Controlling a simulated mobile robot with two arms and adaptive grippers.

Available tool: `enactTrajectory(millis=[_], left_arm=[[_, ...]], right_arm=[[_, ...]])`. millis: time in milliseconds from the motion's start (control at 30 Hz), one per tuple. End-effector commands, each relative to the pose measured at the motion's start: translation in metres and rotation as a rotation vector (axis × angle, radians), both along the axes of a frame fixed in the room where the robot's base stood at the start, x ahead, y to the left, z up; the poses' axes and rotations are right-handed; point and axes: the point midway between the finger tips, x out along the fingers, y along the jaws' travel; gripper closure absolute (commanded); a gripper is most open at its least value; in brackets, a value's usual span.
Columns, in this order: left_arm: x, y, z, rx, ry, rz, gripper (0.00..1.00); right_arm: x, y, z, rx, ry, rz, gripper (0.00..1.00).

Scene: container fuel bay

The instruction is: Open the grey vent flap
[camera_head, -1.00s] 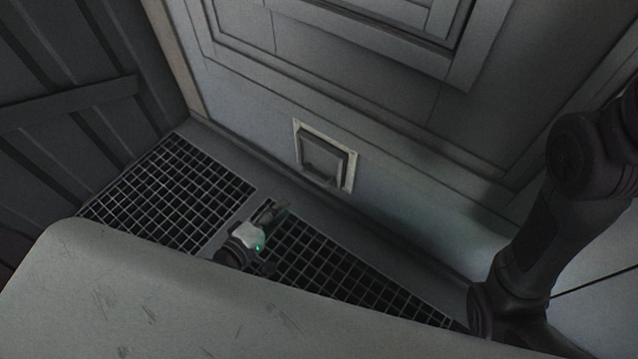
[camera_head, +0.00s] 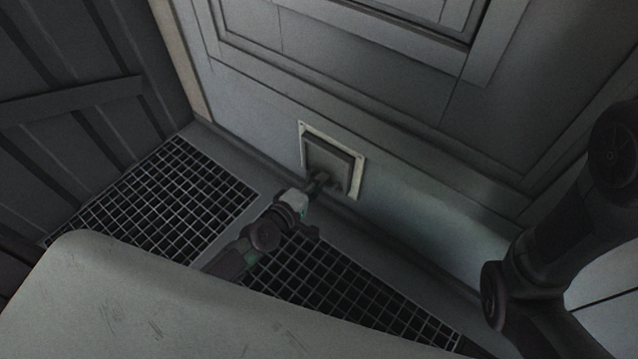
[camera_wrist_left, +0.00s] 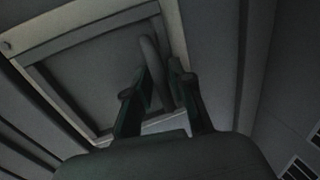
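The grey vent flap (camera_head: 333,157) sits in a pale square frame (camera_head: 361,176) low on the wall. It looks closed, though a small gap would be hard to see. My left gripper (camera_head: 319,182) is at the flap's lower part. In the left wrist view the flap's grey panel (camera_wrist_left: 95,75) fills the upper left, with a raised handle (camera_wrist_left: 153,65) standing on it. The left gripper's fingers (camera_wrist_left: 158,92) are apart, with the handle's lower end between them. I cannot tell whether either finger touches it. My right gripper is out of view.
Dark floor gratings (camera_head: 165,196) lie below the wall, and a second grating (camera_head: 345,290) runs to the right. A large pale scuffed surface (camera_head: 130,300) covers the lower left foreground. A dark ribbed wall (camera_head: 70,60) stands at the left.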

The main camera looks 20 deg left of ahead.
Motion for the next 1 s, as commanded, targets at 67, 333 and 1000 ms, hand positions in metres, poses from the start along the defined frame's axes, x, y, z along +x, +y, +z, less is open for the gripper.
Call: enactTrajectory(millis=[67,333,1000], left_arm=[[0.001,0.000,0.000,0.001,0.000,0.000,0.77],[0.000,0.000,0.000,0.001,0.000,0.001,0.96],[0.000,0.001,0.007,0.008,0.019,0.002,1.00]], right_arm=[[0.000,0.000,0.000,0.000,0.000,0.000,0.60],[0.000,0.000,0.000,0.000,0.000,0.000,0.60],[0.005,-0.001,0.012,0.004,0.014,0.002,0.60]])
